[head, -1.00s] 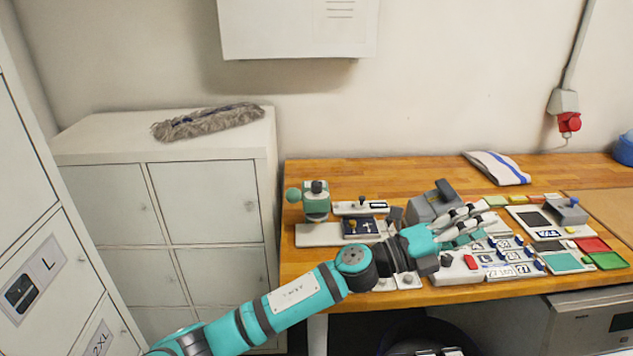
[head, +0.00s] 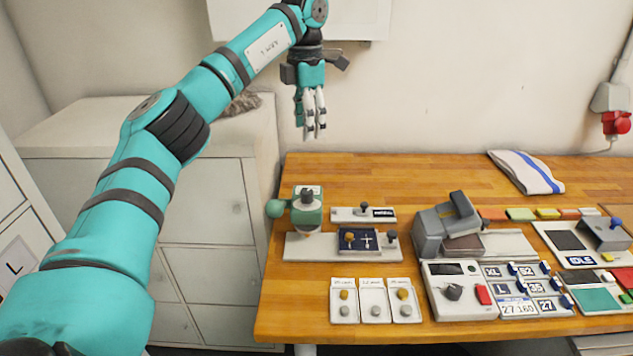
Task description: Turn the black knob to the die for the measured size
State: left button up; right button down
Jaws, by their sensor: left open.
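A green press (head: 307,212) with a dark top and a round green knob at its left stands on a pale base (head: 300,248) at the table's left. Beside it is a dark blue plate (head: 372,240) with a brass knob and a cross mark. Small dark knobs show behind it (head: 364,208) and at its right (head: 391,237). A white control box (head: 441,303) carries a black knob (head: 453,292), a small display and a red button. Any die markings are too small to read. My left gripper (head: 314,133) is open and empty, fingers down, high above the press, touching nothing. My right gripper is out of view.
Three small labelled trays (head: 375,314) with brass and grey pieces lie at the front. A grey device (head: 447,226) and size tiles (head: 519,289) stand to the right. A striped cloth (head: 526,171) lies at the back.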

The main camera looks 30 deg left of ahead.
pick_arm(q)
notch_tip(320, 180, down, 2)
jog(key=s, duration=0.2)
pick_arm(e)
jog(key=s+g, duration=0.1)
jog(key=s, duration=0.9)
pick_arm(q)
jog(key=p, duration=0.1)
send_over(306, 191)
notch_tip(306, 191, down, 6)
jog(key=shift+s+a, duration=0.1)
jog(key=shift+a, duration=0.05)
notch_tip(306, 191, down, 5)
jog(key=shift+p, duration=0.65)
notch_tip(306, 191, down, 2)
jog(key=shift+f, duration=0.1)
jog(key=shift+f+p, duration=0.3)
jog(key=shift+f, duration=0.15)
jog(key=c, duration=0.9)
grip_shut()
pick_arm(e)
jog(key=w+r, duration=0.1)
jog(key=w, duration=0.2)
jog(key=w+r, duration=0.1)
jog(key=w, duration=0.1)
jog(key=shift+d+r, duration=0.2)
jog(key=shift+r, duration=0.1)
